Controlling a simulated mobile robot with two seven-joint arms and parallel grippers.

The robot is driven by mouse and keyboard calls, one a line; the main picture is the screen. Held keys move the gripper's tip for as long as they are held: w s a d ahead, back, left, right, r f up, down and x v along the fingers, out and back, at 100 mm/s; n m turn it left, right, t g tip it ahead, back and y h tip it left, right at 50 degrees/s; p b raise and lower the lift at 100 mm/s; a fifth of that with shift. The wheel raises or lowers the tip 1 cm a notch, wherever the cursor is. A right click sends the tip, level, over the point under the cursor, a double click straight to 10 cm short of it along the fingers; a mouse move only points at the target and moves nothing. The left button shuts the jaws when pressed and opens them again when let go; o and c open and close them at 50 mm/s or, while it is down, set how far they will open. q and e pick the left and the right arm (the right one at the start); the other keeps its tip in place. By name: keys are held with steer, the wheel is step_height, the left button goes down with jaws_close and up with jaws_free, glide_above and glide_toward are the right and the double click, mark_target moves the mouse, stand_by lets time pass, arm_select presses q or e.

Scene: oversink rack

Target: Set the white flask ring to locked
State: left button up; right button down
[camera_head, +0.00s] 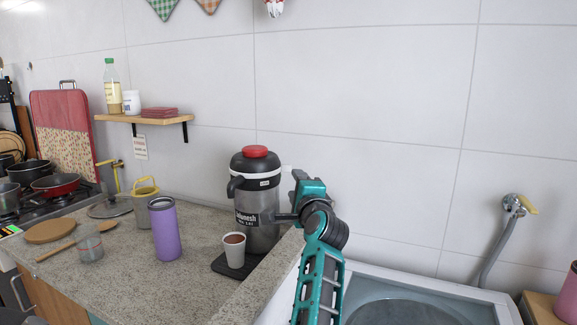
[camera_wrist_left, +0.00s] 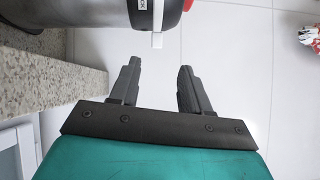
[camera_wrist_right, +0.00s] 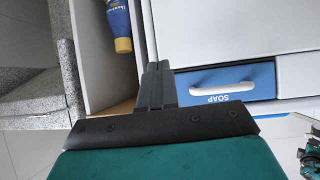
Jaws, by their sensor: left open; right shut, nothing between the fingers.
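The ring's setting is unclear. My left gripper (camera_head: 290,198) is open beside the flask. In its wrist view the tab lies just beyond the fingertips (camera_wrist_left: 157,62), in line with the gap, apparently not touched. My right gripper (camera_wrist_right: 155,68) is shut and empty, away from the flask.
A paper cup (camera_head: 234,251) stands on a dark mat before the flask, with a purple tumbler (camera_head: 165,231) to its left. A sink (camera_head: 405,309) lies right. A blue SOAP drawer (camera_wrist_right: 226,82) and tube (camera_wrist_right: 119,22) show in the right wrist view.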

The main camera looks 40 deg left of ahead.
mark_target(288, 169)
arm_select(q)
steer(key=shift+n+h, duration=0.3)
steer(key=shift+n, duration=0.4)
steer(key=x, duration=1.3)
steer(key=shift+w+a+p, duration=0.15)
steer(key=shift+w+p, duration=0.2)
steer(key=shift+w, duration=0.05)
steer(key=shift+c, duration=0.2)
jaws_close()
